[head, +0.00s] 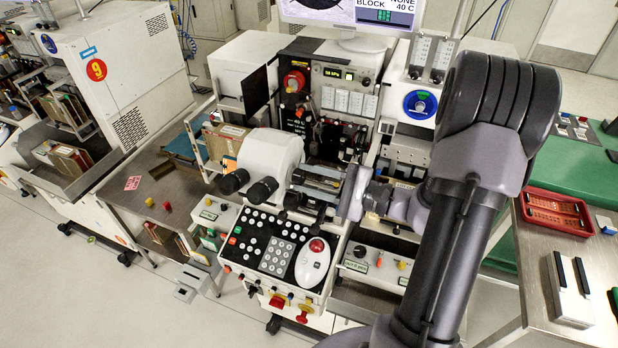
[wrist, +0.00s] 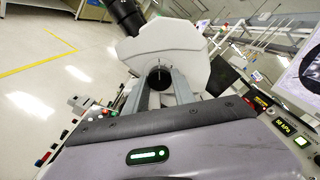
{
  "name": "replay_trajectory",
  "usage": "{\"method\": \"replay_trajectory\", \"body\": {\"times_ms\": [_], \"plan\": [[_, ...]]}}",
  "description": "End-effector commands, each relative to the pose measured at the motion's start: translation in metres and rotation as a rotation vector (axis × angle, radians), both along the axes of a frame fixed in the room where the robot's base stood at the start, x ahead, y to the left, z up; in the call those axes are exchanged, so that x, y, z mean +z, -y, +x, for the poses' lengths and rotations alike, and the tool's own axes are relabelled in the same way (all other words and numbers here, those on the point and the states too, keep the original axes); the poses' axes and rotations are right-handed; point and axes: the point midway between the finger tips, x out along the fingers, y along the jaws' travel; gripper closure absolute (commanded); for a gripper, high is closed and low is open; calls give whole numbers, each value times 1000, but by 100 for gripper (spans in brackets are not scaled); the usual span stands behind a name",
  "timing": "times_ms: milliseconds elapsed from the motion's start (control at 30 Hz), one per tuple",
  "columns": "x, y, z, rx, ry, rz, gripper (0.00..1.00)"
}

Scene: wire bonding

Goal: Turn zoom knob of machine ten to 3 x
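The white microscope (head: 272,154) of the middle machine stands over its keypad panel, its two black eyepieces (head: 248,186) facing the front left. My gripper (head: 312,181) reaches in from the right, its fingers up against the microscope's right side. In the wrist view, a dark round knob (wrist: 160,76) sits on the microscope's white side (wrist: 165,48), between the tips of my two grey fingers (wrist: 160,82). The fingers are apart with the knob between them; I cannot tell whether they press on it. No zoom marks are readable, and the head view hides the knob.
A monitor (head: 350,12) and pressure display (head: 337,73) stand behind. Machine nine (head: 120,75) is at the left; a steel table with a red tray (head: 555,193) is at the right.

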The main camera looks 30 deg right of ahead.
Motion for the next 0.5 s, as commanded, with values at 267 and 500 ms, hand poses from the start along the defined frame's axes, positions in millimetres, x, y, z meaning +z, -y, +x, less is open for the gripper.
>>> {"method": "replay_trajectory", "body": {"times_ms": [267,500], "plan": [[0,0,0,0,-4,6,100],[1,0,0,0,-56,72,100]]}}
